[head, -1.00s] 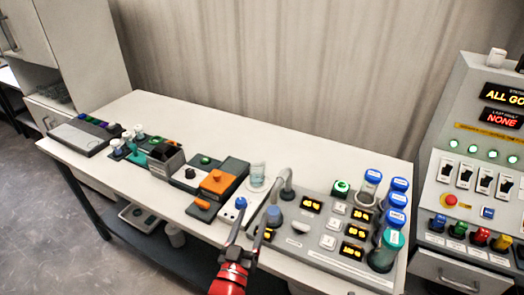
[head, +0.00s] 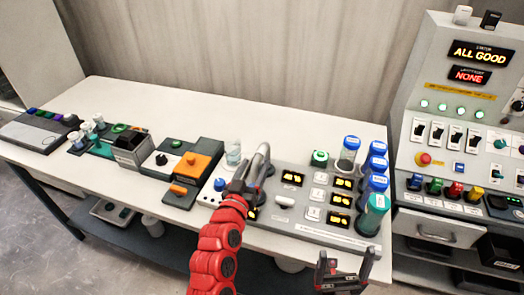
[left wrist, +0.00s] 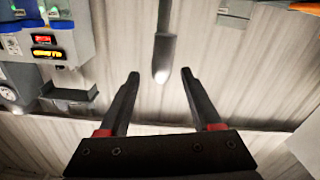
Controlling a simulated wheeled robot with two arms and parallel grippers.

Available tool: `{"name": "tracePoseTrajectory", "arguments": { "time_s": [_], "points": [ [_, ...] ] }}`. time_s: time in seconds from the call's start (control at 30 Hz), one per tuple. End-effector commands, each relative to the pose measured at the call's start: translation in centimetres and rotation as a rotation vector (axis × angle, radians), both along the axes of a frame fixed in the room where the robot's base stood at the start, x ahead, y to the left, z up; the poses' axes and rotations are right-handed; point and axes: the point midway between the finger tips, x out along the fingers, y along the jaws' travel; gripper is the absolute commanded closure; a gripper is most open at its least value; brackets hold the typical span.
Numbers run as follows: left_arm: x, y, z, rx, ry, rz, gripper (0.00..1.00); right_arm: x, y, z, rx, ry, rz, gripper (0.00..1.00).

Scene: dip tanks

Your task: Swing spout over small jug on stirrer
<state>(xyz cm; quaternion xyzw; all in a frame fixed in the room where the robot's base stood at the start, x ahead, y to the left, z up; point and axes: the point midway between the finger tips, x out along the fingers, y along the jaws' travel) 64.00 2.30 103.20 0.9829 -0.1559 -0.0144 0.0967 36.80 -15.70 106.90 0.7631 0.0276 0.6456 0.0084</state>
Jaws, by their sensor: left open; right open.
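The grey spout (head: 263,158) rises from the left part of the dosing panel (head: 285,226) and its bent upper end stands beside the small clear jug (head: 233,155). The jug stands at the back of the white stirrer (head: 209,196), which has a blue knob. My left gripper (head: 246,172) is open at the spout and hides part of it and of the stirrer. In the left wrist view, a grey rod, apparently the spout (left wrist: 164,55), lies ahead between the open fingers; contact is not visible. My right gripper (head: 345,262) is open and empty in front of the table's edge.
An orange-and-black device (head: 193,168) is left of the stirrer. The control cabinet (head: 455,130) stands to the right. The table's back strip is clear.

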Motion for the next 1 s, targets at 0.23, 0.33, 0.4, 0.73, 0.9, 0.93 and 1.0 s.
{"name": "tracePoseTrajectory", "arguments": {
  "time_s": [0.23, 0.33, 0.4, 0.73, 0.9, 0.93, 1.0],
  "points": [
    [4.3, -1.4, 0.2, 0.001, 0.004, -0.001, 0.34, 0.0, 0.0, 1.5, 0.0, 0.0, 0.0, 0.03],
    [5.5, -1.7, 0.2, 0.001, 0.002, 0.0, 0.34, 0.0, 0.0, 1.8, 0.0, 0.0, 0.0, 0.03],
    [6.1, -2.0, 0.2, 0.0, 0.0, 0.0, 0.34, 0.0, 0.0, 1.9, 0.0, 0.0, 0.0, 0.03],
    [7.0, -2.2, -0.1, 0.0, 0.001, 0.0, 0.34, 0.0, 0.0, 2.0, 0.0, 0.0, 0.0, 0.03],
    [6.9, -2.2, -0.1, 0.0, 0.001, 0.0, 0.43, 0.0, 0.0, 2.0, 0.0, 0.0, 0.0, 0.03],
    [6.9, -2.2, -0.1, 0.0, 0.001, 0.0, 0.49, 0.0, 0.0, 2.0, 0.0, 0.0, 0.0, 0.03],
    [6.9, -2.2, -0.1, 0.0, 0.001, 0.0, 0.61, 0.0, 0.0, 2.0, 0.0, 0.0, 0.0, 0.03]
  ]
}}
